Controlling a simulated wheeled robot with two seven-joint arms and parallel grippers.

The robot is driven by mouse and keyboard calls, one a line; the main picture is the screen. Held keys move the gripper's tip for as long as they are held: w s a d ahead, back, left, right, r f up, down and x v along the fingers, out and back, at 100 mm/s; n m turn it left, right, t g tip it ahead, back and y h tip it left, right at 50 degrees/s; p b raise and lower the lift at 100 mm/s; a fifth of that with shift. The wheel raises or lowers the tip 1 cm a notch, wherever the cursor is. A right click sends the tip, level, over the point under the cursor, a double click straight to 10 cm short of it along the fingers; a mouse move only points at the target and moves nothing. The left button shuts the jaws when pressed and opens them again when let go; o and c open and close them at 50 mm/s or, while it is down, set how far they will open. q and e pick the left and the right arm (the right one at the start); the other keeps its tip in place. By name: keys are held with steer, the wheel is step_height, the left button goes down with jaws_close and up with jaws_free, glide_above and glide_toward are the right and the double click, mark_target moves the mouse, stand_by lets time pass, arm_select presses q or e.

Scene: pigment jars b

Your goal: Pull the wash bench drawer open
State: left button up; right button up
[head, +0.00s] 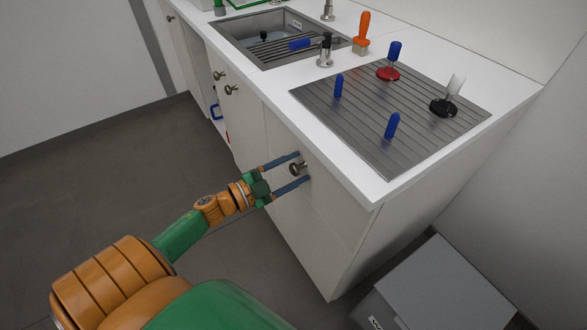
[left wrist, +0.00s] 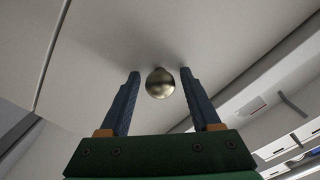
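The wash bench (head: 366,195) is white, with a sink and a ribbed grey drainboard on top. A round metal knob (head: 297,169) sits on the front panel (head: 322,189) below the drainboard. That front looks closed, flush with the bench. My left gripper (head: 306,168) is open, with its two blue fingers on either side of the knob. In the left wrist view the knob (left wrist: 160,83) is between the fingertips, with a gap on each side. My right gripper is not in view.
More knobs (head: 231,89) are on the fronts to the left. A grey box (head: 445,285) stands on the floor at right. The floor (head: 90,190) at left is clear.

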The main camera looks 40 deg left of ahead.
arm_select(q)
jaws_close()
stand_by(1.2)
